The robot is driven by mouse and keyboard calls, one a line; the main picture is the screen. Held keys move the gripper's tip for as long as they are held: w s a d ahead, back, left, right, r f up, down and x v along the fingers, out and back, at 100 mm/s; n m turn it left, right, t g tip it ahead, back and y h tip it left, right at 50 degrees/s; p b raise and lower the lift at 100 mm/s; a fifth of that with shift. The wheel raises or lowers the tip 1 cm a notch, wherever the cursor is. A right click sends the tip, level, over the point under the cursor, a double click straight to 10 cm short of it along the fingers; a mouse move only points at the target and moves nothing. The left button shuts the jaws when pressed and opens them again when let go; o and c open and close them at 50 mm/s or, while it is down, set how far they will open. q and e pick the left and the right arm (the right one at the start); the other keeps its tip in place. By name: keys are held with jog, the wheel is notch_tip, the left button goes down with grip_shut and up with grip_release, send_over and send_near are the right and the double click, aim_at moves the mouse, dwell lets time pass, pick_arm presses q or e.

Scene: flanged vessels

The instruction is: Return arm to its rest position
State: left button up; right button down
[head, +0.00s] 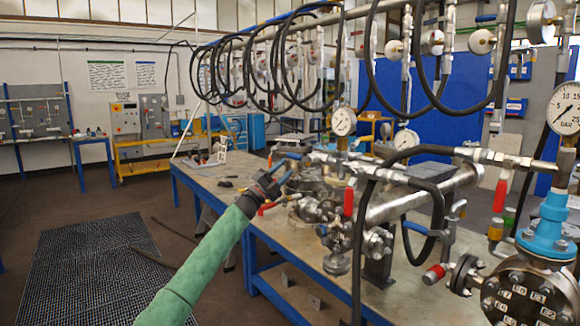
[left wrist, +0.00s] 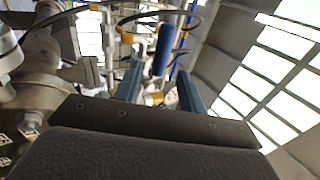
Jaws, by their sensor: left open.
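My left arm, in a green sleeve, reaches in from the bottom of the head view. A blue-handled part (left wrist: 164,48) and pipes show behind the fingers. Whether the gripper touches any fitting cannot be told. My right gripper is in neither view.
Black hoses (head: 290,60) hang in loops from an overhead pipe. A horizontal metal pipe (head: 425,193) and a flanged vessel with a blue neck (head: 548,232) crowd the right side. Pressure gauges (head: 343,122) stand above the bench. The floor with a dark grate (head: 95,265) is open at left.

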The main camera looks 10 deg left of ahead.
pick_arm(q)
jog(key=shift+s+a+f, duration=0.2)
jog(key=shift+s+a, duration=0.05)
jog(key=shift+a, duration=0.05)
